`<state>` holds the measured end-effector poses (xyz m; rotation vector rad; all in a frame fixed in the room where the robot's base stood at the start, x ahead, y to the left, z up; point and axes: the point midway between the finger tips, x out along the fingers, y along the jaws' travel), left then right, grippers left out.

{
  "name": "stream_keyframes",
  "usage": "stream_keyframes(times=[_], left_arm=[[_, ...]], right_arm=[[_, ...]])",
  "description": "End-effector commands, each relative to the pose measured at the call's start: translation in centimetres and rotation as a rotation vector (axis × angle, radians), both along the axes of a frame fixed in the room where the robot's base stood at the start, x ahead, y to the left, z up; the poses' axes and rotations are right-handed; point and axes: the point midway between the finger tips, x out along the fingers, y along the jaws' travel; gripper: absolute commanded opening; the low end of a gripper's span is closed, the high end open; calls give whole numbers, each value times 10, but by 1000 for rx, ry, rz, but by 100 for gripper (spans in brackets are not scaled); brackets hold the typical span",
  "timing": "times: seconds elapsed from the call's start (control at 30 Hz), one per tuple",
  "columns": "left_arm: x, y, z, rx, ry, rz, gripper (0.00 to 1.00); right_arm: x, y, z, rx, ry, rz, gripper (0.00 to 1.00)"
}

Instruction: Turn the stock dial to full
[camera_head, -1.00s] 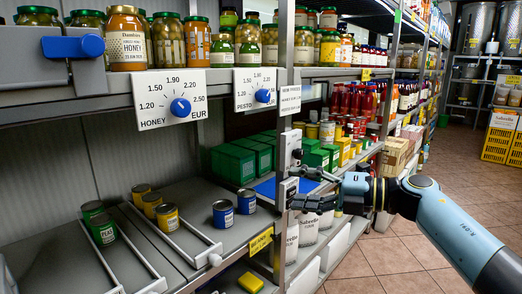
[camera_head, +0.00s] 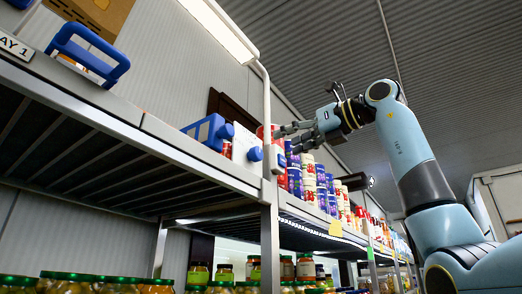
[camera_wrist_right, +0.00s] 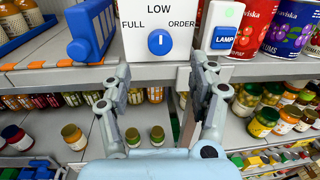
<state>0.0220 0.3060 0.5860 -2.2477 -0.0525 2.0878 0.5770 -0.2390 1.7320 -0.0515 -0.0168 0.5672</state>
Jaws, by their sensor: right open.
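The stock dial is a white box (camera_wrist_right: 190,20) with a round blue knob (camera_wrist_right: 160,42) in the right wrist view. Its labels read FULL at left, LOW at top and ORDER at right. The knob's white mark stands upright, towards LOW. In the head view the white box (camera_head: 242,142) and its blue knob (camera_head: 255,154) sit on the upper shelf edge. My right gripper (camera_head: 287,140) is raised beside the dial in the head view. In the right wrist view the gripper (camera_wrist_right: 160,78) is open and empty, its fingers apart below the knob. My left gripper is not in view.
A blue holder (camera_wrist_right: 90,30) stands close left of the dial. A blue LAMP button (camera_wrist_right: 226,38) is close right, with red and purple cans (camera_wrist_right: 285,25) beyond. Jars (camera_wrist_right: 262,120) fill the shelf below. A shelf post (camera_head: 269,235) stands under the dial's right side.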

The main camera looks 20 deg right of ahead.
Motion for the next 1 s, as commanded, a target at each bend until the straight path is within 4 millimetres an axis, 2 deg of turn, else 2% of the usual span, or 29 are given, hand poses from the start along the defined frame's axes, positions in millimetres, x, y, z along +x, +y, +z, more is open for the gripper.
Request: stream_keyframes(times=[0.2, 0.3, 0.4, 0.6, 0.83, 1.0], left_arm=[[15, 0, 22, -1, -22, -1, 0], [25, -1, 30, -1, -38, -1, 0], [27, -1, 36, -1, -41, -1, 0], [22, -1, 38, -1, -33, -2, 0], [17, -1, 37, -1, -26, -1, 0], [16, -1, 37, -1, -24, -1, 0]], right_arm=[[38, 26, 3, 2, 4, 5, 60], [53, 36, 3, 1, 3, 4, 60], [65, 43, 2, 2, 3, 4, 60], [75, 49, 0, 1, 1, 2, 60], [76, 49, -1, 1, 1, 1, 60], [76, 49, -1, 1, 1, 2, 39]])
